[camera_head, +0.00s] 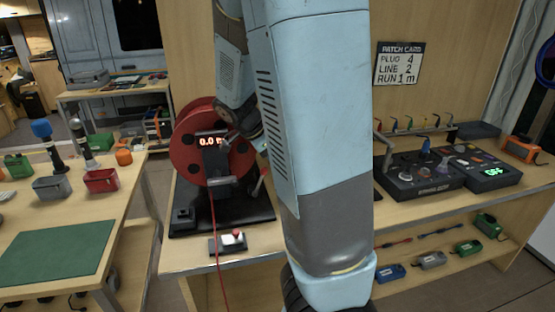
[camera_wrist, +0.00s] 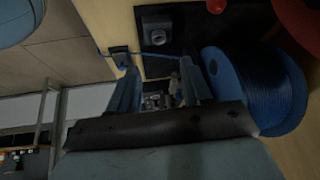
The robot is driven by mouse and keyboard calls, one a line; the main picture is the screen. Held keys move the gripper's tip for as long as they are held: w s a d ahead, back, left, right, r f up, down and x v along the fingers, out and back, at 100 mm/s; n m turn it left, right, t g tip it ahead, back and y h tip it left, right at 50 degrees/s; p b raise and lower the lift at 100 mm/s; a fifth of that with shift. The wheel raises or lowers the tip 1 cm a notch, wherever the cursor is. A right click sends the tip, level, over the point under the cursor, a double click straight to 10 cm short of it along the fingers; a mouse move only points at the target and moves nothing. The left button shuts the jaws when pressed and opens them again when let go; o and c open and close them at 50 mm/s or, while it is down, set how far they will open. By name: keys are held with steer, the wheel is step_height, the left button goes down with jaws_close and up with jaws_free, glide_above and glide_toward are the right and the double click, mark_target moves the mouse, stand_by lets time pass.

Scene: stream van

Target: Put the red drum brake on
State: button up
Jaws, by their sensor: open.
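The red drum (camera_head: 187,160) stands upright on a dark base on the bench in the head view, with a lit readout of 0.0 on its front. A bit of red shows at the top right of the wrist view (camera_wrist: 300,18). My gripper (camera_wrist: 160,75) is open in the wrist view, with nothing clearly held between its fingers. My arm hides the middle of the bench in the head view.
A blue cable drum (camera_wrist: 270,90) is close to the right finger in the wrist view; a blue cable (camera_wrist: 150,56) runs past the fingertips. A control desk (camera_head: 418,178) stands right of my arm.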

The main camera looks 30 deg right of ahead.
steer(key=shift+s+a+r, duration=0.2)
steer(key=shift+s+r, duration=0.15)
steer(key=shift+s, duration=0.4)
steer(key=shift+s+a+r, duration=0.15)
steer(key=shift+s+r, duration=0.2)
steer(key=shift+s, duration=0.4)
steer(key=shift+s+a+r, duration=0.2)
steer(key=shift+s+r, duration=0.15)
steer(key=shift+s, duration=0.4)
steer(key=shift+c, duration=0.2)
